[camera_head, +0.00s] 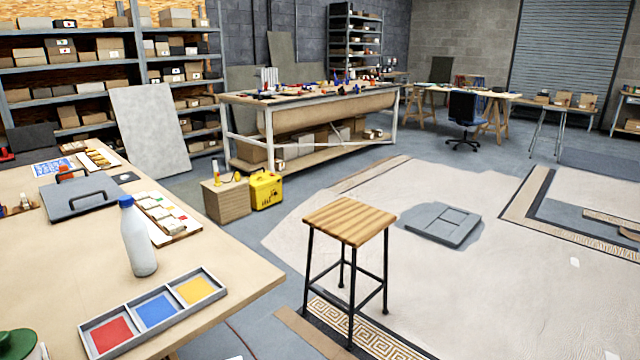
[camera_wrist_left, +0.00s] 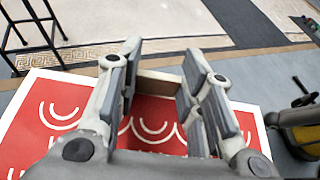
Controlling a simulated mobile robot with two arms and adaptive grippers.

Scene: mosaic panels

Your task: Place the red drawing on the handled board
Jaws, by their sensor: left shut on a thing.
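The red drawing (camera_wrist_left: 150,125), a red sheet with white curved marks and a white border, fills the lower part of the left wrist view. My left gripper (camera_wrist_left: 158,80) is shut on a brown block-like piece at the sheet's far edge, and the sheet extends beneath the fingers. My fingers and wrist hide part of the sheet. The handled board (camera_head: 80,196), a flat grey board with two dark handles, lies on the left table in the head view. Neither gripper shows in the head view, and the right one is in no view.
On the left table (camera_head: 60,270) are a white bottle (camera_head: 138,238) with a blue cap, a tray (camera_head: 118,308) of red, blue and yellow squares, a blue-and-white sheet (camera_head: 53,167) and sample boards (camera_head: 166,216). A wooden stool (camera_head: 350,222) stands right of the table.

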